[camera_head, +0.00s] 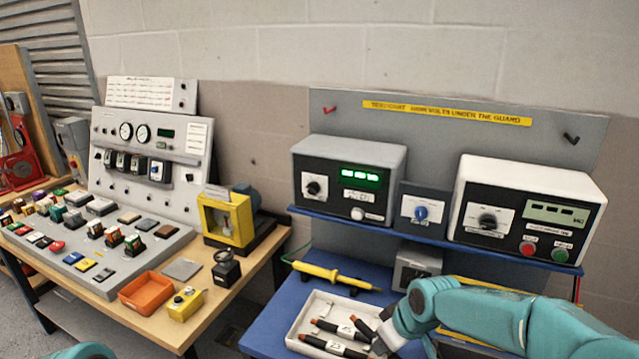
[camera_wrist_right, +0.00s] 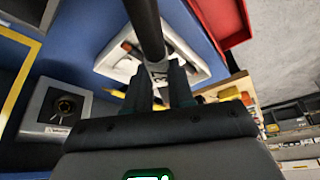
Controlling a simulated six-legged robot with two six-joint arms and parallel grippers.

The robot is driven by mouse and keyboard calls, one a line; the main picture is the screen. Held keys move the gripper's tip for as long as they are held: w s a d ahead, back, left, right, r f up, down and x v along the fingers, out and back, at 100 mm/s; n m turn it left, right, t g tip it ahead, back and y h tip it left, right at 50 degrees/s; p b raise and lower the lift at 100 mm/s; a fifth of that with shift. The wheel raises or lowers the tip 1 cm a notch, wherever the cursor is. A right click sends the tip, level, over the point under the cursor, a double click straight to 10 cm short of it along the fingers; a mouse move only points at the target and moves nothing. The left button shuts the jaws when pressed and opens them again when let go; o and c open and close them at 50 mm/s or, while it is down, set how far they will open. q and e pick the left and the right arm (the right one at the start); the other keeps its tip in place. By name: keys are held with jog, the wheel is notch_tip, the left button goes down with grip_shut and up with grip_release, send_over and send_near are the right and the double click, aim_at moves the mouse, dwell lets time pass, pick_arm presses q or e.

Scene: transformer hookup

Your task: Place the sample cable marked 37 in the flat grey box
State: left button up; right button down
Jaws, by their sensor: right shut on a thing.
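My right gripper (camera_wrist_right: 172,88) is shut on a dark cable (camera_wrist_right: 146,28) in the right wrist view. A white label with dark marks shows on the cable between the fingers. It seems to read 37, but is partly hidden. In the head view my teal right arm reaches in from the right and covers most of that gripper, at the right end of a white tray (camera_head: 293,336). Several short black cables with orange ends and white labels (camera_head: 334,346) lie in the tray. I cannot make out a flat grey box for certain. My left gripper is out of view.
A yellow probe (camera_head: 335,276) lies on the blue bench behind the tray. A blue shelf (camera_head: 430,248) with test instruments overhangs the back. An orange bin (camera_head: 146,293) stands on the wooden table at left. A red tray edge (camera_wrist_right: 222,20) shows in the wrist view.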

jog(key=s+d+m, duration=0.1)
jog(key=m, duration=0.1)
jog(key=s+d+r+m+h, duration=0.1)
jog(key=s+d+m, duration=0.1)
jog(key=s+d+r+m+h, duration=0.1)
jog(key=s+d+m, duration=0.1)
jog(key=shift+s+d+t, duration=0.15)
jog(key=shift+s+t, duration=0.1)
jog(key=shift+t, duration=0.15)
jog(key=shift+s+d+m+h, duration=0.15)
jog(key=shift+s+m+h, duration=0.2)
jog(key=shift+m, duration=0.25)
